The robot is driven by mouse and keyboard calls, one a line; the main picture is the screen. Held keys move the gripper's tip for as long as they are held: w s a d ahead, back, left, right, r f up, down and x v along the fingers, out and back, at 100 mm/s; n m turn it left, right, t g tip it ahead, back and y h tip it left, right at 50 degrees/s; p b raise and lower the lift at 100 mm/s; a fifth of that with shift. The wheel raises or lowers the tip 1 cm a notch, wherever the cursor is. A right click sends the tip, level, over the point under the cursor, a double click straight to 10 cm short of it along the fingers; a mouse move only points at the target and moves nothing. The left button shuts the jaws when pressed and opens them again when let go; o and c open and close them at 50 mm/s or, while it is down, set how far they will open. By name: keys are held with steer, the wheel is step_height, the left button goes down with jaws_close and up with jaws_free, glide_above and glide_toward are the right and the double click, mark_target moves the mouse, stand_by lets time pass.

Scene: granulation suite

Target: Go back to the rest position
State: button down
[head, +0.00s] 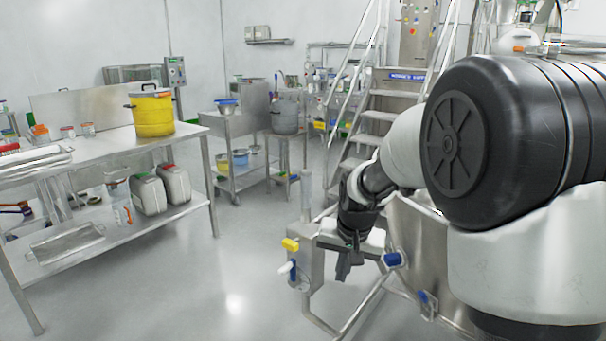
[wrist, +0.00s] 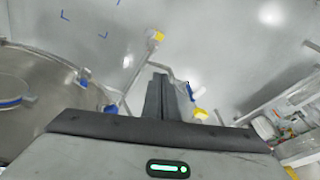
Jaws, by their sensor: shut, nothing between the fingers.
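My gripper (head: 343,272) hangs at the end of my arm in the head view, pointing down beside a steel vessel (head: 420,245) with blue fittings. Its fingers are shut with nothing between them. In the wrist view my gripper (wrist: 158,80) shows as dark fingers close together over the pale floor. The round top of the vessel (wrist: 30,100) lies left of it there. My gripper appears close to the frame and valves; whether it touches them I cannot tell.
A steel table (head: 110,150) with a yellow pot (head: 153,114) stands at the left. A smaller cart (head: 235,130) and steps (head: 375,130) stand behind. The floor (head: 225,270) between is clear.

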steer(key=s+d+r+n+t, duration=0.1)
steer(key=s+d+r, duration=0.2)
steer(key=s+r, duration=0.8)
steer(key=s+d+r+n+t, duration=0.1)
steer(key=s+d+n, duration=0.1)
steer(key=s, duration=1.4)
step_height(320, 180, up, 26)
steer(key=p, duration=2.5)
steer(key=shift+f+h, duration=0.2)
steer(key=shift+h, duration=0.1)
steer(key=shift+d, duration=0.15)
